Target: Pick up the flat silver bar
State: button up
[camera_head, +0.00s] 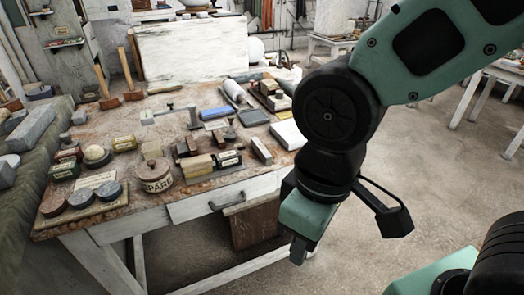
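A narrow grey bar (261,150) lies near the right front of the cluttered workbench, right of a row of small blocks. A pale metal piece with a long flat arm (168,113) is farther back, near the middle of the bench. I cannot tell for sure which of these is the flat silver bar. My gripper (300,252) hangs pointing down, right of the bench's front edge and apart from both pieces. Its fingers are small and seen from the side, so its opening does not show. I see nothing held in it.
The workbench (135,222) carries a round lidded pot (155,176), dark discs (81,195), small blocks and two upright wooden-handled mallets (132,80). A drawer handle (228,203) sticks out in front. Open floor (430,190) lies to the right.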

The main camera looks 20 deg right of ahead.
aim_at(260, 149)
jog(key=z, duration=0.35)
jog(key=i+l, duration=0.1)
jog(key=i, duration=0.9)
jog(key=j+u, duration=0.05)
